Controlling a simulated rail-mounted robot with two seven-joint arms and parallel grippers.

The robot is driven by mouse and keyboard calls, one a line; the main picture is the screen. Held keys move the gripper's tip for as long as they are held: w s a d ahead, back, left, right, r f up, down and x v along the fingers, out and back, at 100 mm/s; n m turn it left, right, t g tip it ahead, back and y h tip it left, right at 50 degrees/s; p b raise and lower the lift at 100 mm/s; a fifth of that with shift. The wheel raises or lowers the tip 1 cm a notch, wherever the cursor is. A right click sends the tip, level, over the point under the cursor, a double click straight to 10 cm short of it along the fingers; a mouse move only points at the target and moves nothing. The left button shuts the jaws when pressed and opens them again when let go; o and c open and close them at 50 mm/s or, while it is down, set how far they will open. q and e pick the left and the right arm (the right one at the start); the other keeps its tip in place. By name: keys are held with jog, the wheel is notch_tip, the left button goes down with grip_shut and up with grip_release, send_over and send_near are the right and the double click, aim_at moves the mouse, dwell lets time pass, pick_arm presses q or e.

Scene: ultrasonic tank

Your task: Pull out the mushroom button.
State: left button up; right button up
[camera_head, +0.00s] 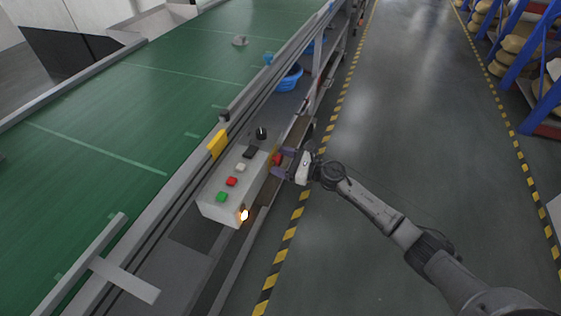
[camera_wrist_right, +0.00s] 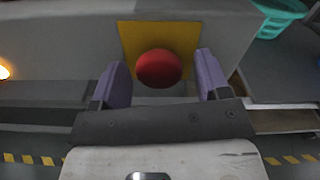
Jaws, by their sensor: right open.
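The red mushroom button (camera_wrist_right: 159,68) sits on a yellow plate (camera_wrist_right: 130,38) on the side of the grey control box. In the head view the mushroom button (camera_head: 277,159) shows at the box's right side, partly behind my gripper. My right gripper (camera_wrist_right: 157,85) is open, with one purple finger to each side of the button; I cannot tell whether they touch it. In the head view the right gripper (camera_head: 281,163) reaches the box from the right. The control box (camera_head: 222,208) has green, red, white and black controls on top. My left gripper is not in view.
A green conveyor (camera_head: 120,120) runs along the left, with a metal side rail. Blue baskets (camera_head: 289,79) sit behind the box. The grey aisle floor (camera_head: 400,100) at right is clear.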

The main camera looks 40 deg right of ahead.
jog(key=shift+w+a, duration=0.1)
jog(key=shift+w, duration=0.1)
jog(key=shift+c, duration=0.2)
jog(key=c, duration=1.2)
jog(key=shift+s+d+f+b, duration=0.1)
jog(key=shift+s+d+b, duration=0.1)
jog(key=shift+s+b, duration=0.25)
jog(key=shift+c, duration=0.2)
jog(key=shift+r, duration=0.2)
jog(key=o, duration=1.3)
jog(key=shift+s+d+f, duration=0.1)
jog(key=shift+s+d, duration=0.05)
jog(key=shift+s, duration=0.05)
jog(key=shift+w, duration=0.15)
